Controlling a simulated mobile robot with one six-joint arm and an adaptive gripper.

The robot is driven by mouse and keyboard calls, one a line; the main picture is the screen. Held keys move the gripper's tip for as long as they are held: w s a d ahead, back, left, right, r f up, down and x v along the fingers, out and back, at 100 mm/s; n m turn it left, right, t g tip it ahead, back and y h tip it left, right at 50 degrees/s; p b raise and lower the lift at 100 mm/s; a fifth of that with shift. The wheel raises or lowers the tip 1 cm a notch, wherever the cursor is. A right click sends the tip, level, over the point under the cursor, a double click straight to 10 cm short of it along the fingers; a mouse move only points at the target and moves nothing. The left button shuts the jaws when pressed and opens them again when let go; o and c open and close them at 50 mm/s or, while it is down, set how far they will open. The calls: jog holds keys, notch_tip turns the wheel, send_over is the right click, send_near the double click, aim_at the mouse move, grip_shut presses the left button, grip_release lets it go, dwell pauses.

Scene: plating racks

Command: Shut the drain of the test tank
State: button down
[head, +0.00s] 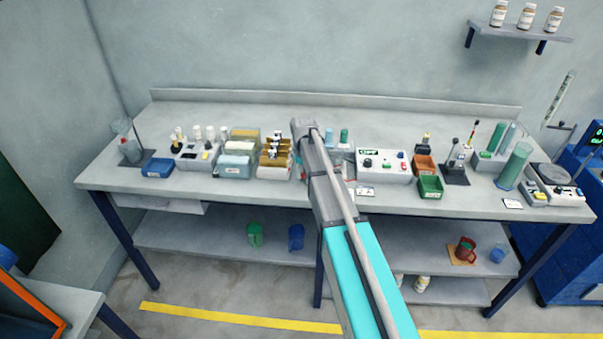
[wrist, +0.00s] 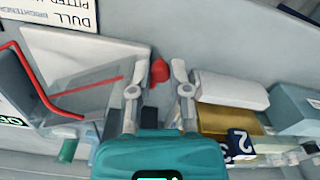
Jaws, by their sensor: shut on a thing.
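The test tank (wrist: 88,92) is a clear-walled box with red lines, just left of my gripper in the wrist view. In the head view my arm hides most of it. A small red knob (wrist: 159,71), which looks like the drain's handle, sits between my fingertips. My gripper (wrist: 159,73) is shut on this red knob. How far the knob is turned and the drain's outlet cannot be made out. In the head view my arm reaches over the bench's front middle and hides my fingertips.
A control box (head: 384,165) with a green display stands right of my arm. Yellow-brown racks (head: 275,160) and a pale blue-lidded tray (head: 234,166) stand left. Orange (head: 423,165) and green bins (head: 430,187) stand further right.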

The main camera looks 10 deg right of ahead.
jog(key=shift+d+n, duration=0.1)
jog(key=shift+n, duration=0.2)
jog(key=c, duration=0.6)
grip_release()
